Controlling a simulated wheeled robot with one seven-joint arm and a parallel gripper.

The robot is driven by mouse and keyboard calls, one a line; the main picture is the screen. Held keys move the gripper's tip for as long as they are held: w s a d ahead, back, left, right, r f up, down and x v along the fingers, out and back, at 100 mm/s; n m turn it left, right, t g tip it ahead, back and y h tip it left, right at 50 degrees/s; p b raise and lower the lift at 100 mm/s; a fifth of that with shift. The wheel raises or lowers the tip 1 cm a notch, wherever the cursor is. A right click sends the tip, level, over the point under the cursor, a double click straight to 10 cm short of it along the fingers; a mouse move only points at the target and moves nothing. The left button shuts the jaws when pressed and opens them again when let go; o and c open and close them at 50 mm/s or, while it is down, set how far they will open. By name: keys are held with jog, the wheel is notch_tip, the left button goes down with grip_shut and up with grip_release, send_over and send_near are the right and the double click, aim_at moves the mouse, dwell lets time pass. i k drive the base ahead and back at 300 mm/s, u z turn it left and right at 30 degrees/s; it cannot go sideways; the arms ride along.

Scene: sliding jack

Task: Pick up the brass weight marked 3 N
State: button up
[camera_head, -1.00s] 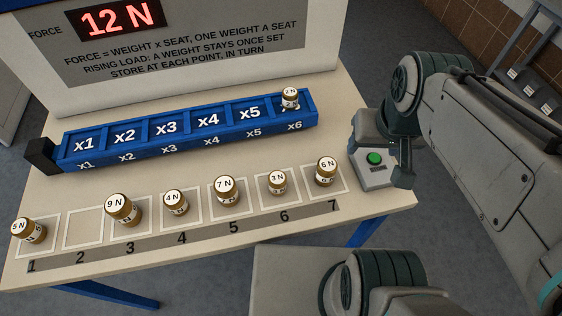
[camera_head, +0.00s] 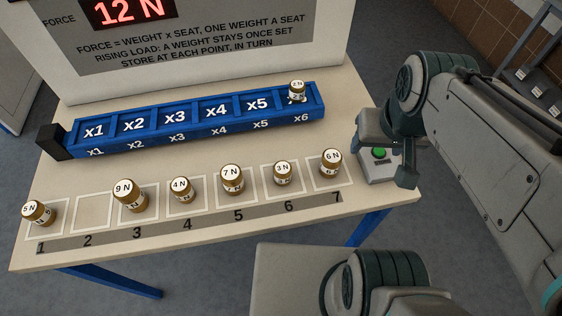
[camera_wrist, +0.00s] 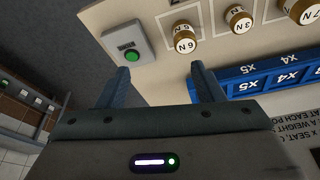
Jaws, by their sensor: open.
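The brass weight marked 3 N (camera_head: 283,173) stands upright on square 6 of the row at the table's front. In the wrist view it shows at the top right (camera_wrist: 239,19), between the 6 N weight (camera_wrist: 184,38) and the 7 N weight (camera_wrist: 301,11). My gripper (camera_wrist: 164,82) is open, with nothing between its fingers. It is apart from the 3 N weight, out at the table's right end near the green-button box.
The blue rack (camera_head: 190,135) with seats x1 to x6 runs behind the row; a 2 N weight (camera_head: 297,91) stands on x6. The 6 N weight (camera_head: 331,163) and 7 N weight (camera_head: 232,179) flank the 3 N weight. Square 2 (camera_head: 94,211) is empty. The display reads 12 N.

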aim_at(282, 170)
jog(key=u, duration=0.1)
jog(key=k, duration=1)
jog(key=u, duration=0.65)
jog(key=k, duration=0.7)
jog(key=z, duration=0.8)
jog(key=i, duration=1.15)
jog(key=u, duration=0.6)
jog(key=i, duration=0.45)
jog(key=u, duration=0.55)
